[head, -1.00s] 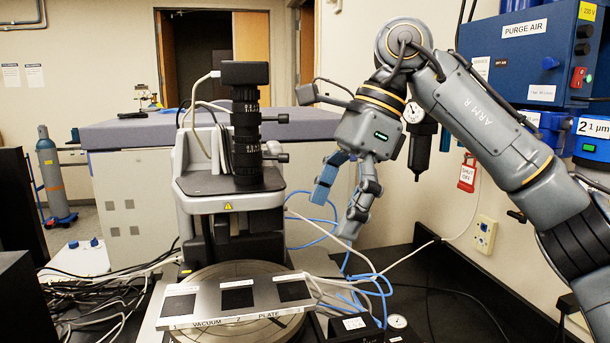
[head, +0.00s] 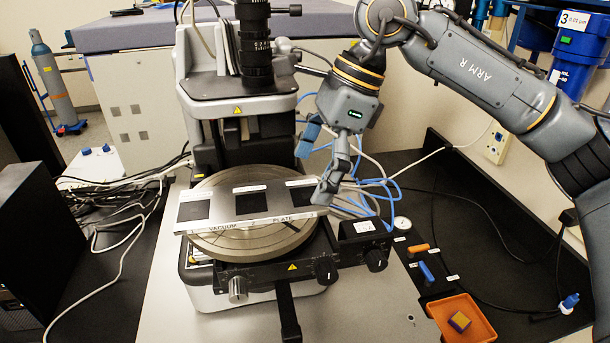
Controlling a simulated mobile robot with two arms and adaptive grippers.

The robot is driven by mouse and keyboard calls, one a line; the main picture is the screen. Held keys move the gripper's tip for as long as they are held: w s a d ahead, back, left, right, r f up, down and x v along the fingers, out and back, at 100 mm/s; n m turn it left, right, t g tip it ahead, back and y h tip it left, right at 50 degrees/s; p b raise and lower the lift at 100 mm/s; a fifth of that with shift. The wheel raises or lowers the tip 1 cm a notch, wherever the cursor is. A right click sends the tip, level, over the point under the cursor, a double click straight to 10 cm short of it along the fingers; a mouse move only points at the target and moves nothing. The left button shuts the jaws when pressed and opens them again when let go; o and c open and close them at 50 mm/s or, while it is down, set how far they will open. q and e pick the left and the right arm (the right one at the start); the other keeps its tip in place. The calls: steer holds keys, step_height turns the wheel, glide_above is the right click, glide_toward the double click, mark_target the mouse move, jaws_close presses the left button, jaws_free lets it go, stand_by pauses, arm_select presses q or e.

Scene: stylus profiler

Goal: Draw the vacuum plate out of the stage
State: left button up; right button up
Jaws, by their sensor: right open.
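The vacuum plate (head: 222,206) is a silver bar with dark square pads and the words VACUUM and PLATE on its front edge. It lies across the round metal stage (head: 240,246), overhanging it at the left. My right gripper (head: 316,167) is open at the plate's right end, fingers pointing down. One finger is toward the back; the nearer one overlaps the plate's right end in the picture. I cannot tell whether it touches. My left gripper is not in view.
The profiler column (head: 254,50) rises behind the stage. Blue tubes and white cables run close to my right gripper. A black box (head: 362,228) and gauge (head: 402,223) stand at the right.

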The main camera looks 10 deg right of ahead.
steer(key=shift+x, duration=0.9)
steer(key=shift+a+f, duration=0.1)
steer(key=shift+f, duration=0.25)
steer(key=c, duration=1.2)
steer(key=o, duration=0.7)
steer(key=c, duration=1)
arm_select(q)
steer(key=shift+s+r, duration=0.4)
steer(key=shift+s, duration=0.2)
arm_select(e)
steer(key=shift+c, duration=1.1)
